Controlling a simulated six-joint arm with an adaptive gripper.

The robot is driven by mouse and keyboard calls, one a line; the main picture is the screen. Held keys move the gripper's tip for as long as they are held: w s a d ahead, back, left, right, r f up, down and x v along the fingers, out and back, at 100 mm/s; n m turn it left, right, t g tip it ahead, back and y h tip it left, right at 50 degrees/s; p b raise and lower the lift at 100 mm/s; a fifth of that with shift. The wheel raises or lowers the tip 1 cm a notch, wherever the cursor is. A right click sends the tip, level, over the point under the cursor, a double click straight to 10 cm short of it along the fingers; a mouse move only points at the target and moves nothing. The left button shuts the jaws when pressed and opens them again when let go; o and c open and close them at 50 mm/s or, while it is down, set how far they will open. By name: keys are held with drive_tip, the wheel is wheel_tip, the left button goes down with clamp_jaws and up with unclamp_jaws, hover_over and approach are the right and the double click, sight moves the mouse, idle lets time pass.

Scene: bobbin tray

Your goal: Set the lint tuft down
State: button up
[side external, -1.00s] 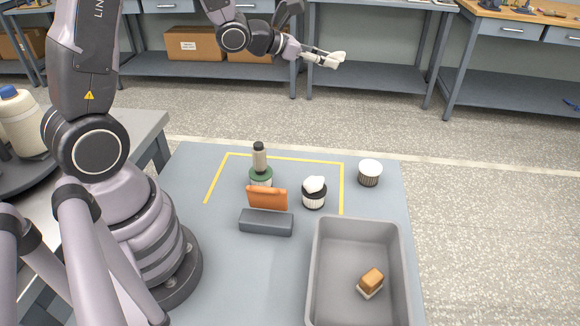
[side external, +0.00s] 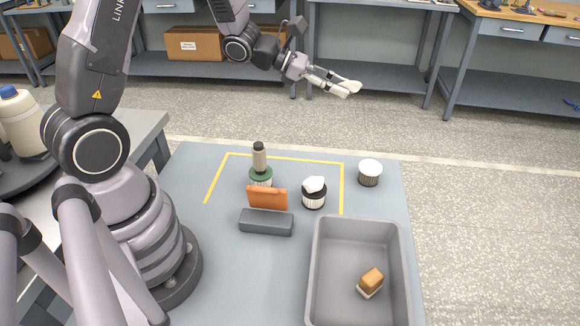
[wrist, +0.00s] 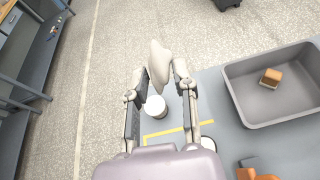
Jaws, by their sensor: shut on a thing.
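My gripper (side external: 337,83) is shut on an off-white lint tuft (side external: 352,86), held high in the air beyond the table's far edge. In the wrist view the lint tuft (wrist: 159,62) sits between the two fingertips (wrist: 162,75) and sticks out past them.
A white-topped bobbin (side external: 369,173) stands right of the yellow tape outline (side external: 290,157). A green-based bobbin with a tall top (side external: 260,172) and an orange piece in a grey block (side external: 265,222) stand left. A grey tray (side external: 330,250) holds a tan-and-white block (side external: 371,281).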

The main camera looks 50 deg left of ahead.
drive_tip(key=s+f+m+g, duration=0.3)
drive_tip(key=s+m+g, duration=0.2)
drive_tip(key=g, duration=0.1)
drive_tip(key=s+f+m+g, duration=0.4)
drive_tip(key=s+m+g, duration=0.1)
drive_tip(key=m+g, duration=0.1)
drive_tip(key=s+f+m+g, duration=0.3)
drive_tip(key=s+m+g, duration=0.2)
drive_tip(key=g, duration=0.1)
drive_tip(key=shift+d+f+h, duration=0.25)
drive_tip(key=shift+f+h, duration=0.1)
drive_tip(key=shift+h, duration=0.05)
drive_tip(key=s+a+f+m+g+y, duration=0.2)
drive_tip(key=a+m+y, duration=0.5)
drive_tip(key=a+y, duration=0.15)
drive_tip(key=s+a+f+m+g+y, duration=0.2)
drive_tip(key=a+f+m+y, duration=0.1)
drive_tip(key=a+m+y, duration=0.5)
drive_tip(key=w+a+m+t+y, duration=0.5)
drive_tip(key=w+a+m, duration=0.15)
drive_tip(key=a, duration=0.35)
drive_tip(key=shift+m+t+y, duration=0.25)
drive_tip(key=shift+m+t, duration=0.05)
drive_tip(key=shift+m, duration=0.05)
drive_tip(key=f, duration=0.6)
drive_tip(key=shift+w+a+f, duration=0.3)
drive_tip(key=shift+w+f, duration=0.05)
drive_tip(key=shift+f, duration=2.2)
drive_tip(key=shift+f, duration=0.1)
